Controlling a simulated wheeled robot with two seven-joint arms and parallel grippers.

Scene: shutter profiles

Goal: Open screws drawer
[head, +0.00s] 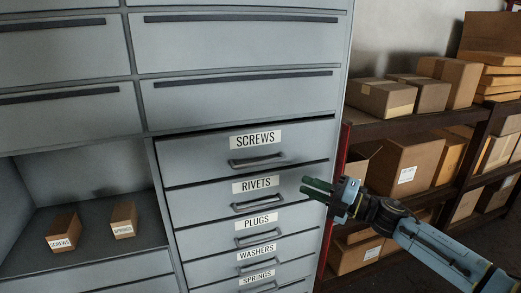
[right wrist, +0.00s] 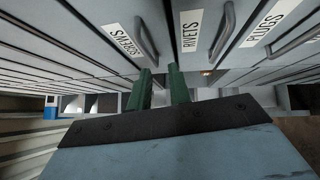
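The screws drawer (head: 200,158) is the top one in the labelled column of the grey cabinet in the head view. It looks closed, with a dark line along its top edge. Its bar handle (head: 257,161) is below the SCREWS label (head: 256,139). My right gripper (head: 308,188) is open and empty, to the right of and lower than that handle, near the rivets drawer's right end. In the right wrist view, its green fingers (right wrist: 160,75) are apart, and the screws handle (right wrist: 147,42) shows beyond them, not touched. My left gripper is not in view.
Below are drawers labelled rivets (head: 256,184), plugs, washers and springs, each with a projecting handle. An open cubby at left holds two small boxes (head: 63,232). A shelf rack (head: 400,124) with cardboard boxes (head: 402,165) stands close on the right.

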